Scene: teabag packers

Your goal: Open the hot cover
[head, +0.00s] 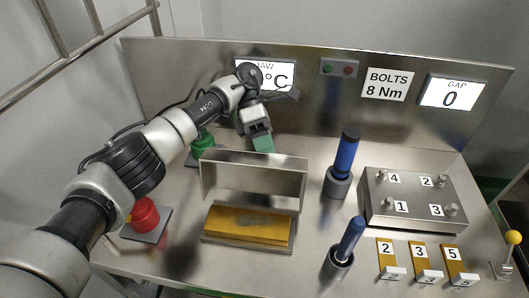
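The hot cover (253,170) is a bent sheet-metal piece in the middle of the bench. It stands raised behind a brass-coloured block (247,226), whose top is exposed. My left arm reaches in from the left. Its gripper (262,144) points down just behind the cover's top edge, with a green piece at its tip. I cannot tell whether the green piece is its fingers or something held, or whether it touches the cover. My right gripper is not in view.
A red button (144,214) and a green button (202,142) stand at left. Blue-handled tools (346,155) (350,240) stand in holders right of the cover. A bolted metal plate (415,198), numbered brass pieces (423,262) and a yellow-knobbed lever (512,238) are farther right. A steel panel (200,75) with displays closes the back.

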